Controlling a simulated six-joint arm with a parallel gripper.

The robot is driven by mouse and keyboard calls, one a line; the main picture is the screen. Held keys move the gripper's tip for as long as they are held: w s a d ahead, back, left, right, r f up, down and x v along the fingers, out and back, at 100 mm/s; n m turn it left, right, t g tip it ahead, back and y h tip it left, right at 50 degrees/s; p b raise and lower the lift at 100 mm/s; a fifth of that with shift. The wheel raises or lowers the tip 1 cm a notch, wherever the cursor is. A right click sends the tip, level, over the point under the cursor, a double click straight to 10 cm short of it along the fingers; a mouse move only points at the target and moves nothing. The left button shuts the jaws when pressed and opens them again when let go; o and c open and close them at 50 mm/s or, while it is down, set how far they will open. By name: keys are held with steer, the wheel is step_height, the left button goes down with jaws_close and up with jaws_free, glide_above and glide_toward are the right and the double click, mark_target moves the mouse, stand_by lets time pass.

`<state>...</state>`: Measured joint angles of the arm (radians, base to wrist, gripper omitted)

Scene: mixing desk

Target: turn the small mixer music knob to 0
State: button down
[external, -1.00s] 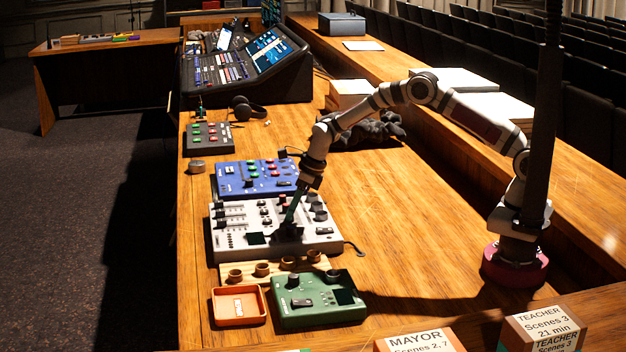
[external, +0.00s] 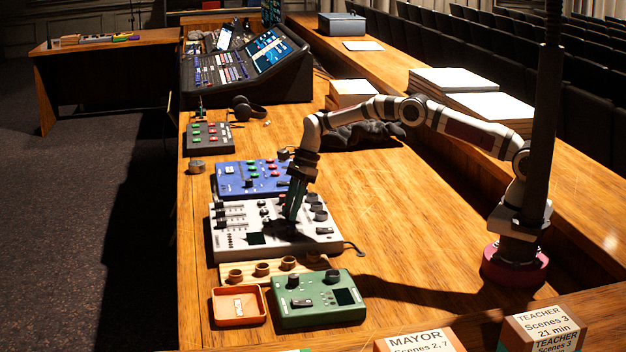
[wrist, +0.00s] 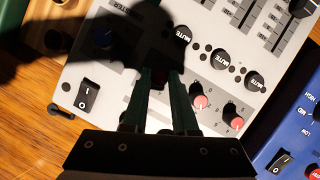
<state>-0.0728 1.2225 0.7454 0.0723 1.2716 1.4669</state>
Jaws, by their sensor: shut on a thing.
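The small mixer (external: 232,240) is a pale grey box with faders, black mute buttons and knobs, on the desk between the blue and green boxes. My gripper (external: 291,215) reaches down onto it in the external view. In the wrist view, the two dark green fingers of my gripper (wrist: 160,78) are closed around a reddish knob, mostly hidden and in shadow. This knob lines up with two red-capped knobs (wrist: 200,101) (wrist: 235,122) outside the fingers. The held knob's label and pointer cannot be read.
A rocker switch (wrist: 88,96) and mute buttons (wrist: 220,58) lie close to the fingers. The blue box (external: 240,178) stands behind the mixer. The green box (external: 318,311), orange tray (external: 240,319) and wooden ring rack (external: 275,271) stand in front. Bare desk lies to the right.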

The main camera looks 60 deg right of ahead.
steer(key=shift+n+g, duration=0.4)
steer(key=shift+n, duration=0.4)
steer(key=c, duration=0.7)
jaws_free()
steer(key=v, duration=1.2)
